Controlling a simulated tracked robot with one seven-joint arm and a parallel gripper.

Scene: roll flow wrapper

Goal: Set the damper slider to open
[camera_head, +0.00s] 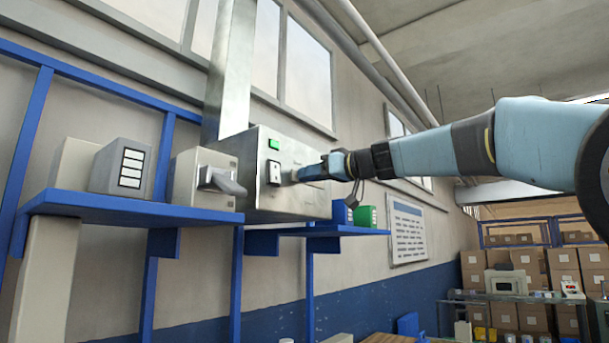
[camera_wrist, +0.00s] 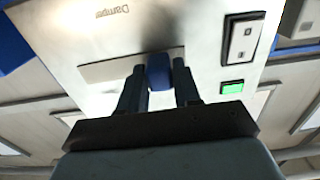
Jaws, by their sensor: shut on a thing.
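The damper box (camera_head: 257,200) is a grey metal housing below a vertical duct, and it fills much of the wrist view (camera_wrist: 205,22), with the word "Damper" upside down. The damper slider shows in the wrist view as a blue knob (camera_wrist: 158,71) on a pale plate (camera_wrist: 105,71). My gripper (camera_wrist: 160,85) has its two dark fingers on either side of the knob and is shut on it. In the head view my gripper (camera_head: 318,170) reaches the box's face from the right. The slider is mostly hidden there, and its open and closed marks cannot be read.
A green light (camera_wrist: 232,87) and a rocker switch (camera_wrist: 242,42) sit beside the slider on the box. A grey lever box (camera_head: 190,180) and a labelled box (camera_head: 120,167) stand on the blue shelf (camera_head: 120,207). Green and blue boxes (camera_head: 366,216) stand below my gripper.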

